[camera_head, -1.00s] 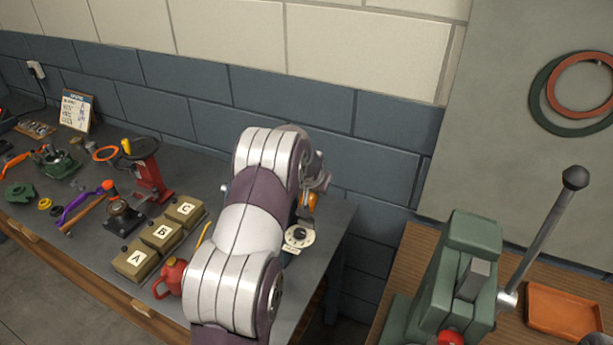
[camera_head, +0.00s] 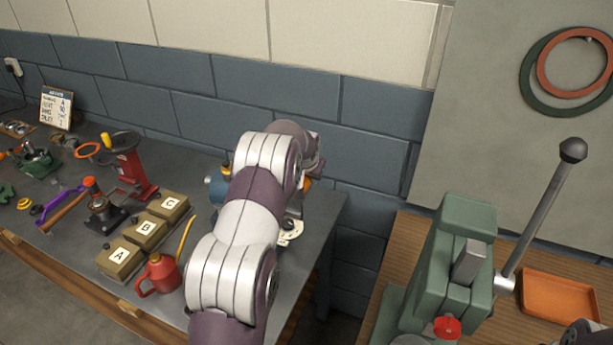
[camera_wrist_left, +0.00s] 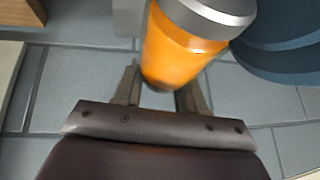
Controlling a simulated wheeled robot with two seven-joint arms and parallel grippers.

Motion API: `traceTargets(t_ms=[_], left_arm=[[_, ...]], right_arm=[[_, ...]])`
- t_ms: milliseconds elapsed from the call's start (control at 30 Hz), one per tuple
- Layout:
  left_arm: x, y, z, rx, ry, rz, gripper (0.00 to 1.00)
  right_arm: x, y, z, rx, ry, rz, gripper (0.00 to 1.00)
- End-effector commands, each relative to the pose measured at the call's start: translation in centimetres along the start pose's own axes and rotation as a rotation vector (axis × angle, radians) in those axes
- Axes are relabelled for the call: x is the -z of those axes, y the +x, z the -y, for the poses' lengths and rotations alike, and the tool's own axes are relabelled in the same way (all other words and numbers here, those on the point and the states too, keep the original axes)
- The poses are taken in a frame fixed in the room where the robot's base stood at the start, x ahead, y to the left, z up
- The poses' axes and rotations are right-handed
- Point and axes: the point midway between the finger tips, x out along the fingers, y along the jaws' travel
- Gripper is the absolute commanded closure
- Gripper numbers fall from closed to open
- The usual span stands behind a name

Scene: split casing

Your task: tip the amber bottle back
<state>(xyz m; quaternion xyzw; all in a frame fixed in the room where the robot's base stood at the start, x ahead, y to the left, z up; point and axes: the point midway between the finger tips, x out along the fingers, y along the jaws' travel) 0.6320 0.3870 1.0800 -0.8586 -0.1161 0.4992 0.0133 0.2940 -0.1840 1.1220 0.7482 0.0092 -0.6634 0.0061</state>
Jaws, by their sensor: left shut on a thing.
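The amber bottle (camera_wrist_left: 175,50) is in my left gripper (camera_wrist_left: 160,88), between its two fingers in the left wrist view. It is orange with a grey cap or collar at the top of that picture. In the head view only a small orange patch of the bottle (camera_head: 307,184) shows, beside my left wrist above the right end of the bench. My left arm hides most of it and the fingers, so its tilt is hard to tell there. My right gripper does not show.
A blue rounded thing (camera_head: 216,190) is partly behind my left arm. A white dial (camera_head: 290,232) lies by the bench's right end. A red oil can (camera_head: 160,273) and lettered boxes (camera_head: 148,232) stand left of my arm. A green press (camera_head: 450,265) stands at right.

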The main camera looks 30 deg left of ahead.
Motion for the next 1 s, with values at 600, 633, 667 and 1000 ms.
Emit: traceTargets(t_ms=[600,633,667,1000], left_arm=[[-1.51,0.94,-0.37,-0.007,-0.003,0.036,0.4],[-1.47,0.91,-0.36,-0.007,-0.003,0.035,0.4],[-1.41,0.87,-0.35,-0.006,-0.003,0.034,0.4],[-0.81,0.42,-0.21,-0.004,-0.001,0.019,0.4]], right_arm=[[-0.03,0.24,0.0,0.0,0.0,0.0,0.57],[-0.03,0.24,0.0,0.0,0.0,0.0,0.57],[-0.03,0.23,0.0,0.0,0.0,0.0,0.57],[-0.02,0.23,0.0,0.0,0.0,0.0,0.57]])
